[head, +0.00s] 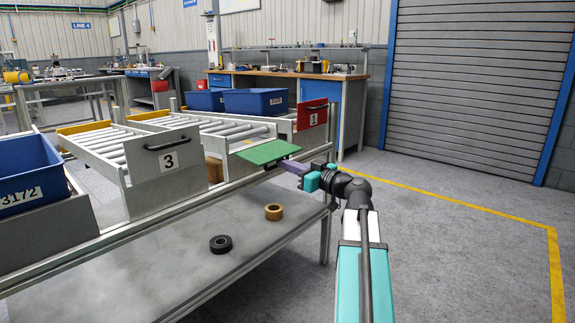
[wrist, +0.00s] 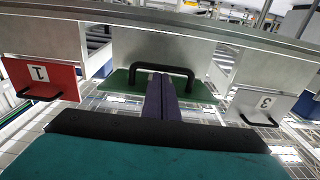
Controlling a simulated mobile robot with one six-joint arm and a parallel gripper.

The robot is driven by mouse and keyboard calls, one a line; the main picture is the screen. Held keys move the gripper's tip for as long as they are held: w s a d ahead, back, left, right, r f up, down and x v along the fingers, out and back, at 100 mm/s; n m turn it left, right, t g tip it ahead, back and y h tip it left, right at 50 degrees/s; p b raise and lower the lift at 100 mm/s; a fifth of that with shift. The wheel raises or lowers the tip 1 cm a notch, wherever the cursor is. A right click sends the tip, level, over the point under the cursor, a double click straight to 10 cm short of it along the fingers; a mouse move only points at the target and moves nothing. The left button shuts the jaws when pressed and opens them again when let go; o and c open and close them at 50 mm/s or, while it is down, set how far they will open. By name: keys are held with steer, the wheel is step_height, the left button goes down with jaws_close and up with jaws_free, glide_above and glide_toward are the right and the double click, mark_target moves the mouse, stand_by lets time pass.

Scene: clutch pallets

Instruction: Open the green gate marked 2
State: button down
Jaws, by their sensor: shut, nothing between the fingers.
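The green gate (head: 268,152) shows in the head view between the gates marked 3 and 1. It lies nearly flat, folded outward from the front of the middle roller lane. Its number is not visible. In the wrist view the green gate (wrist: 205,92) is seen nearly edge-on, with its black handle (wrist: 135,69) in front. My gripper (head: 289,166) is just right of the gate in the head view. In the wrist view the purple fingers of my gripper (wrist: 160,80) are together, with their tips at the handle. I cannot tell whether they touch it.
The grey gate marked 3 (head: 168,162) and the red gate marked 1 (head: 312,115) stand upright on either side. Blue bins (head: 256,101) sit on the lanes. Black (head: 221,244) and tan (head: 273,211) rings lie on the lower shelf. The floor to the right is clear.

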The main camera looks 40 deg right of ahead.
steer(key=shift+w+a+f, duration=0.1)
steer(key=shift+a+f, duration=0.05)
steer(key=shift+f, duration=0.35)
steer(key=shift+a+f, duration=0.15)
steer(key=shift+f, duration=0.3)
steer(key=s+d+f+b, duration=0.1)
steer(key=s+f+b, duration=0.4)
steer(key=f+b, duration=0.1)
steer(key=shift+s+d+f+b, duration=0.15)
steer(key=shift+d+f+b, duration=0.25)
steer(key=shift+b, duration=0.45)
steer(key=shift+r, duration=0.15)
